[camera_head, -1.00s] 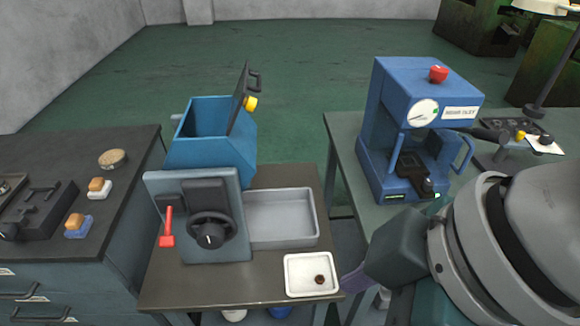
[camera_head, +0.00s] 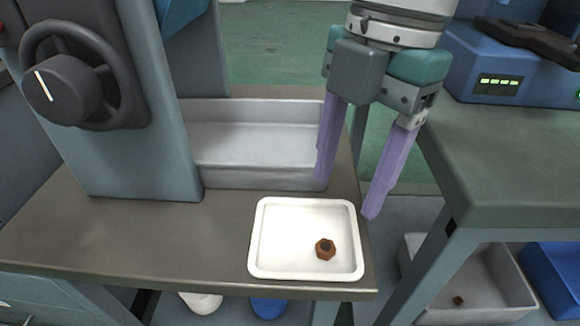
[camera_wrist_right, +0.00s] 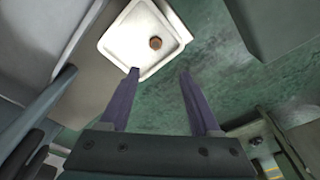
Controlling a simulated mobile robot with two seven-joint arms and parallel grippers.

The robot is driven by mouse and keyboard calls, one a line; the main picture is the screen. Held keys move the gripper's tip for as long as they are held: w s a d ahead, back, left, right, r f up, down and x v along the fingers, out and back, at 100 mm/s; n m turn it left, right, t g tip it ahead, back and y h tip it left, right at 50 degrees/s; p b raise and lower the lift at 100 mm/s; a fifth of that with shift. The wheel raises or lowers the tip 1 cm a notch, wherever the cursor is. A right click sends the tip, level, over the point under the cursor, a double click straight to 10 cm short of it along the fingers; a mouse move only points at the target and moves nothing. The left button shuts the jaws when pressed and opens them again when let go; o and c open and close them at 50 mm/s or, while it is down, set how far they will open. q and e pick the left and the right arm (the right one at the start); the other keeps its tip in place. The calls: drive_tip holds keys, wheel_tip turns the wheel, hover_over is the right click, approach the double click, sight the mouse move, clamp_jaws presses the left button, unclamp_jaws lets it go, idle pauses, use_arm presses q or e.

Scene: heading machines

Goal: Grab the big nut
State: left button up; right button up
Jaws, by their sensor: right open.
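A brown hex nut (camera_head: 325,249) lies in the right part of a shallow white tray (camera_head: 285,218) near the front edge of the table. My right gripper (camera_head: 347,197) is open and empty, its two purple fingers pointing down, above and behind the tray's right side. In the right wrist view the nut (camera_wrist_right: 155,43) shows in the tray (camera_wrist_right: 112,42), beyond the tips of the open right gripper (camera_wrist_right: 160,72). My left gripper is not in view.
A grey machine with a black handwheel (camera_head: 85,75) stands left of the tray. A grey metal bin (camera_head: 250,150) sits behind it. A green-grey table (camera_head: 500,165) is at the right, with a gap between. A grey crate (camera_head: 480,290) holding a small brown piece lies below.

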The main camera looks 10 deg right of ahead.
drive_tip(key=w+d+f+b, duration=0.1)
drive_tip(key=f, duration=0.1)
drive_tip(key=b, duration=0.1)
hover_over(326, 246)
drive_tip(key=d, duration=0.1)
drive_tip(key=shift+n, duration=0.3)
wheel_tip(326, 246, down, 4)
drive_tip(key=shift+d, duration=0.15)
drive_tip(key=f+b, duration=0.1)
drive_tip(key=f, duration=0.1)
drive_tip(key=a+f+b, duration=0.1)
drive_tip(key=f, duration=0.2)
drive_tip(key=shift+f, duration=0.2)
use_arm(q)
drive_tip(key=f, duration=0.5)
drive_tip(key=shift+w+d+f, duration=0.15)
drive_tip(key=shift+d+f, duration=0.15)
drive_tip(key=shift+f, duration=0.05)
use_arm(e)
drive_tip(key=shift+r, duration=0.1)
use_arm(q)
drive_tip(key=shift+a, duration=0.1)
use_arm(e)
clamp_jaws()
